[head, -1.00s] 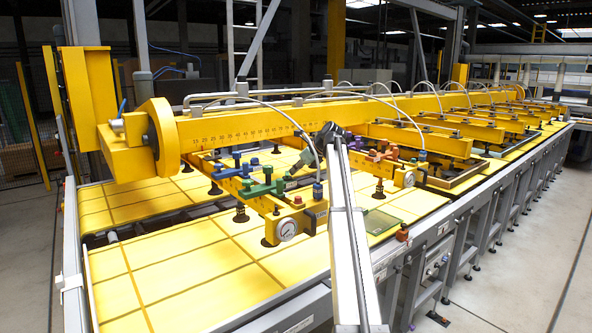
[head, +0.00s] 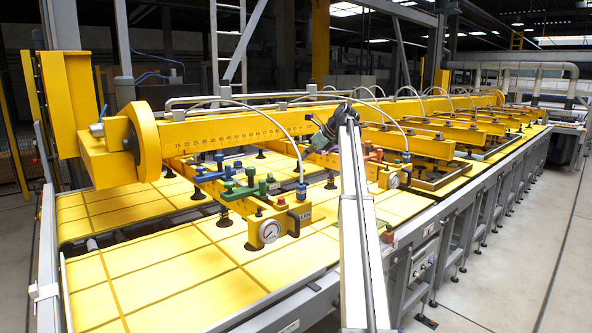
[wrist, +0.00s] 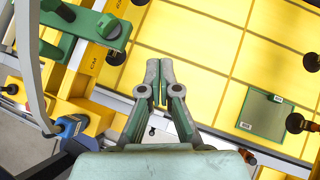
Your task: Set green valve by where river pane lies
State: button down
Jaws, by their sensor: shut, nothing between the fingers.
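The green valve (head: 250,188) is a green cross-shaped handle on the near yellow crossbeam in the head view. In the wrist view a large green lever with a round knob (wrist: 85,22) shows at the upper left. A greenish glass pane (wrist: 265,117) with a white label lies flat on the yellow table at the right of the wrist view; I cannot read which pane it is. My gripper (wrist: 159,75) is shut and empty, to the right of the green lever and left of the pane.
A pressure gauge (head: 270,231) sits on the near end of the crossbeam. A grey hose (wrist: 28,70) curves along the wrist view's left side. The yellow table (head: 170,280) is bare in front.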

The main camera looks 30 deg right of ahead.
jog(key=c, duration=1.5)
grip_release()
jog(key=shift+s+d+r, duration=0.15)
jog(key=shift+r, duration=0.15)
jog(key=o, duration=0.4)
jog(key=shift+a+r, duration=0.15)
jog(key=shift+a, duration=0.1)
notch_tip(320, 180, up, 5)
jog(key=n+b, duration=0.1)
jog(key=n, duration=0.1)
send_over(270, 174)
jog(key=s+d, duration=0.2)
jog(key=d, duration=0.1)
jog(key=s+a+r+n+g+h+b, duration=0.1)
jog(key=s+a+r+n+g+h, duration=0.3)
jog(key=n, duration=1.6)
jog(key=w+f+n+p, duration=0.2)
jog(key=f, duration=0.3)
jog(key=w+d+f+n+h+p, duration=0.1)
jog(key=w+f+p, duration=0.1)
jog(key=f, duration=0.3)
jog(key=w+f+n+p, duration=0.2)
jog(key=f, duration=0.3)
jog(key=shift+d+f+n+t, duration=0.15)
jog(key=shift+f+n+t, duration=0.15)
jog(key=shift+t, duration=0.1)
